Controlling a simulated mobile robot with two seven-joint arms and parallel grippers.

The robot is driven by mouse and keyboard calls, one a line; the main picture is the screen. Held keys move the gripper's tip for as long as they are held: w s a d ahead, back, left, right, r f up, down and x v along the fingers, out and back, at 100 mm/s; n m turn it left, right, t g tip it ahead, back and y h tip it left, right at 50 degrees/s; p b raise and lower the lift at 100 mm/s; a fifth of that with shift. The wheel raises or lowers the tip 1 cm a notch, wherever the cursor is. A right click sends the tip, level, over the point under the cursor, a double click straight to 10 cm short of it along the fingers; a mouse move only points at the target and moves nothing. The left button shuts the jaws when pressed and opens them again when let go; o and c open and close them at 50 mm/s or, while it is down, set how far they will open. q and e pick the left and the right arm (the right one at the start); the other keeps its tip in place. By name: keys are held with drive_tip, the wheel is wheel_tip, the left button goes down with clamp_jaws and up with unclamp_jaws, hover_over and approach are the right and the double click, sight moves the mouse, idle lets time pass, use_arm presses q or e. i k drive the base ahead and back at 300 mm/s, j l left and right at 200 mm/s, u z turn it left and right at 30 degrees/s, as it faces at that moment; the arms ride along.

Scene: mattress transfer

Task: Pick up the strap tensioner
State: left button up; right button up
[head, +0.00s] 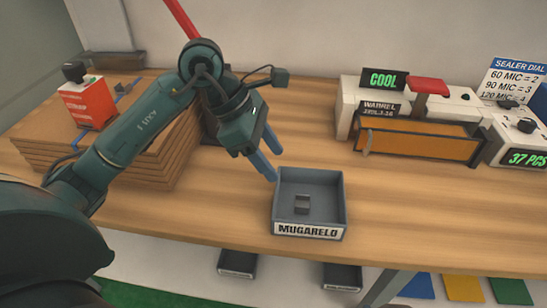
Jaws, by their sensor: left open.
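My left gripper (269,161) hangs over the table, fingers pointing down, just behind and left of a grey open tray labelled MUGARELO (338,190). It is open and I see nothing between its fingers. At the far left, a red-orange box-like item with white lettering (84,104) and a black knob stands on a stack of brown boards (150,160). I cannot tell for sure which item is the strap tensioner. My right gripper is not in view.
A white sealer machine (350,101) with a COOL display and an orange-brown front stands at the back right. A display reading 37 PCS (524,158) is at the right edge. The wooden table (420,210) is clear right of the tray. Dark bins sit below its front edge.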

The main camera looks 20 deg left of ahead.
sight(91, 106)
drive_tip(key=k, duration=1)
